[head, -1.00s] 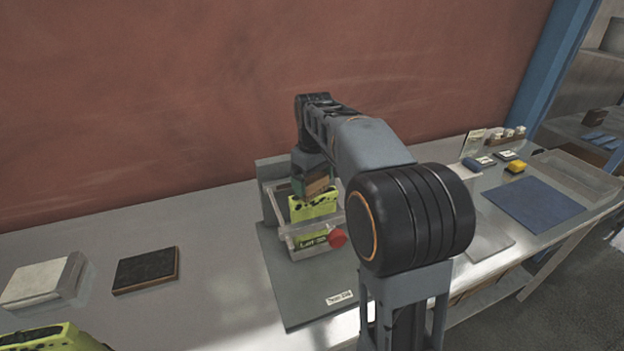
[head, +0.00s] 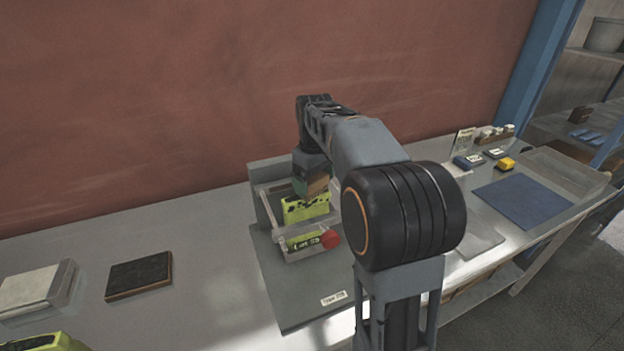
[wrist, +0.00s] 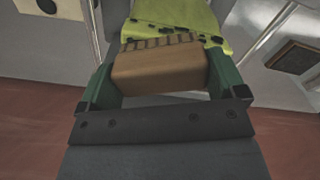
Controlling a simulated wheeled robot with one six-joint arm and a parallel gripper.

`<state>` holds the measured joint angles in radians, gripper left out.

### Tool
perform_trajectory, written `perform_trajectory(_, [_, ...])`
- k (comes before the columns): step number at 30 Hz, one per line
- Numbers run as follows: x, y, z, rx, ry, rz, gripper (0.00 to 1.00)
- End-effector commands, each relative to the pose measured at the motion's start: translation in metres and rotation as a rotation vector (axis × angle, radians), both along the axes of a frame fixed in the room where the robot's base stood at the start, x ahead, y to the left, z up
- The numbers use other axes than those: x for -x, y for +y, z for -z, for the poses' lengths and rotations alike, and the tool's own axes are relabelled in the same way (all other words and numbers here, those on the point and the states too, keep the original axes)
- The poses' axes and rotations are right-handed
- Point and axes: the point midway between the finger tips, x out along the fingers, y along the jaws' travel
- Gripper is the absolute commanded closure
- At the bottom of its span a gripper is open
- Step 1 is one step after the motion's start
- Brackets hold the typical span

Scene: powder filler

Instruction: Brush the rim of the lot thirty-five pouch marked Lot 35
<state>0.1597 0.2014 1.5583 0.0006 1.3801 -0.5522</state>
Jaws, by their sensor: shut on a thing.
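The yellow-green pouch (head: 297,211) with dark specks stands in a clear-sided holder (head: 262,205) with a red knob (head: 331,240). Its lower front carries a dark label that seems to read Lot 35. My gripper (head: 314,186) is shut on a wooden brush (head: 319,187) just above the pouch's top edge. In the wrist view the brush (wrist: 160,68) sits between my two green fingers. Its bristle row lies at the speckled rim of the pouch (wrist: 178,14). I cannot tell whether the bristles touch the rim.
The holder stands on a grey mat (head: 300,300) with a small label. To the left are a dark wooden-edged block (head: 139,276), a pale block (head: 30,283) and another yellow-green pouch (head: 45,341). A blue mat (head: 522,203) and small yellow and dark items lie at the right.

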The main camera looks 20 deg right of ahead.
Motion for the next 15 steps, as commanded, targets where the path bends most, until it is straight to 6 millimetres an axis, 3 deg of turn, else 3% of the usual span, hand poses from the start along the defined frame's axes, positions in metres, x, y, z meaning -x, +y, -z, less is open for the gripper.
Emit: perform_trajectory(15, [0.0,-0.011,0.001,0.0,0.006,0.001,0.29])
